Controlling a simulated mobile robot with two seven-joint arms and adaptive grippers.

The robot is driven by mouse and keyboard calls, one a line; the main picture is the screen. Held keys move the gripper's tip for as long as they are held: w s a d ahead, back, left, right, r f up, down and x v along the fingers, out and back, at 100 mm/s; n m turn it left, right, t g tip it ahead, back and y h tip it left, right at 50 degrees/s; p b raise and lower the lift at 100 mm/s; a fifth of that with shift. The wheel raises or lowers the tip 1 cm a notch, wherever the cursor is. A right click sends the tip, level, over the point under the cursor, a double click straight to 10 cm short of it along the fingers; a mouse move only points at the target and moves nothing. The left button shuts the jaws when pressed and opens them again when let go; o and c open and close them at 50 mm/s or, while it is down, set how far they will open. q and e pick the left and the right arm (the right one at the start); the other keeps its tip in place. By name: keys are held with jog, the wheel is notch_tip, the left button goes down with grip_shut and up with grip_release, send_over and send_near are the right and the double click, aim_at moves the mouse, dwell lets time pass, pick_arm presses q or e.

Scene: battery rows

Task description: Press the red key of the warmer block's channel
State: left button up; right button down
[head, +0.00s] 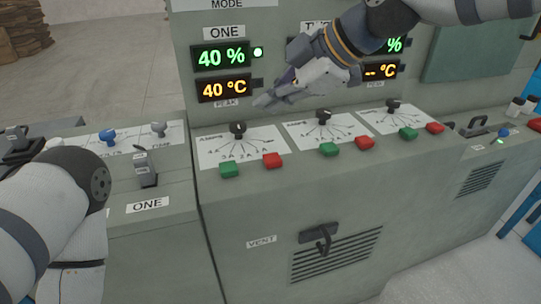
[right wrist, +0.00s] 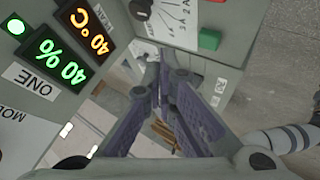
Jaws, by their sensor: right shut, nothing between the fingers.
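My right gripper (head: 262,101) is shut and empty, in front of the panel below channel ONE's displays and above its dial. It is apart from the keys; its closed fingers (right wrist: 165,75) fill the middle of the right wrist view. Channel ONE reads 40 % (head: 222,56) with a lit green lamp, and 40 °C (head: 225,88). A further display (head: 380,71) reads "-- °C"; my right arm hides other displays. Red keys (head: 273,160), (head: 365,143), (head: 435,127) each sit right of a green key (head: 229,170) on the sloped desk. My left gripper is not in view.
Dial knobs (head: 238,129) stand up on white scale plates behind the keys. A side desk with a lever (head: 146,168) and blue knob (head: 108,137) is at left. A vent handle (head: 320,237) protrudes from the front. Small bottles (head: 515,107) stand far right.

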jog(key=b, duration=0.2)
send_over(271, 160)
notch_tip(271, 160, down, 7)
jog(key=shift+f, duration=0.1)
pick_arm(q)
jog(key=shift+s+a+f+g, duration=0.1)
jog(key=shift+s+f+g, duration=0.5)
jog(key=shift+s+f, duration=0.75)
pick_arm(e)
jog(key=shift+f, duration=0.85)
jog(key=shift+f, duration=0.1)
jog(key=shift+f, duration=0.3)
jog(key=shift+f, duration=0.5)
jog(key=shift+r, duration=0.1)
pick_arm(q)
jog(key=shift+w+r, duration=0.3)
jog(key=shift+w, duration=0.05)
pick_arm(e)
jog(key=shift+r, duration=0.8)
